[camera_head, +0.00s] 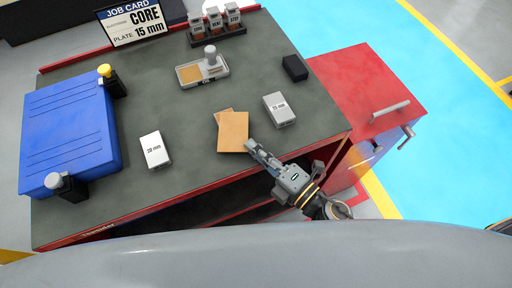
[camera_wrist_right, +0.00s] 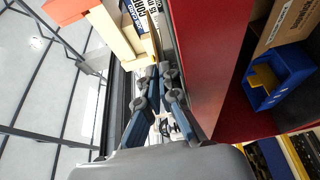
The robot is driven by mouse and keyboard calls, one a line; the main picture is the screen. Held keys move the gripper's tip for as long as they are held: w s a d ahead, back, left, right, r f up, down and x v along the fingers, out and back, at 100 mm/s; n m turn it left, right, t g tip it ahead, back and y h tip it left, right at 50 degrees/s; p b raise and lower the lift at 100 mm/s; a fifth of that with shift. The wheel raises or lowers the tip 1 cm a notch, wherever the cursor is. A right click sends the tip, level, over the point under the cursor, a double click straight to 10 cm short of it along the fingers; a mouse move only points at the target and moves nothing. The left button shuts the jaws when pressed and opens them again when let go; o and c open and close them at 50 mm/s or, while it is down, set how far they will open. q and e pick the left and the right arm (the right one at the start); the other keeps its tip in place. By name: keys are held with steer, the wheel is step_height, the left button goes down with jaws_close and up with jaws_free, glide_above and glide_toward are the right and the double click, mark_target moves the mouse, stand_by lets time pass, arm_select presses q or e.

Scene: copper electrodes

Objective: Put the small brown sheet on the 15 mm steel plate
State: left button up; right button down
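A brown sheet (camera_head: 234,133) shows near the table's front edge, overlapping a second brown sheet (camera_head: 222,115) turned at an angle; most of that second one is hidden. My right gripper (camera_head: 250,146) is at the right front corner of the upper sheet. In the right wrist view, its fingertips (camera_wrist_right: 162,73) are close together around a thin brown edge (camera_wrist_right: 154,35). Two pale steel plates lie flat: one (camera_head: 279,109) right of the sheets, one (camera_head: 154,149) to their left. Their small labels are hard to read; the left looks like 20 mm. My left gripper is out of view.
A blue case (camera_head: 68,135) fills the table's left side. A tray (camera_head: 190,75) with a metal knob stands behind the sheets, and a black block (camera_head: 295,68) at right. A rack (camera_head: 217,38) and job card (camera_head: 131,23) reading 15 mm are at the back. A red cabinet (camera_head: 350,80) adjoins.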

steer(key=shift+f, duration=0.2)
steer(key=c, duration=1.8)
jaws_free()
steer(key=shift+s, duration=0.1)
steer(key=shift+f, duration=0.15)
steer(key=shift+r+p, duration=0.45)
steer(key=shift+r, duration=0.15)
steer(key=shift+s+d+f, duration=0.15)
steer(key=shift+s+d, duration=0.05)
steer(key=b+v, duration=0.5)
steer(key=v, duration=0.6)
steer(key=shift+d+r, duration=0.15)
steer(key=shift+r, duration=0.15)
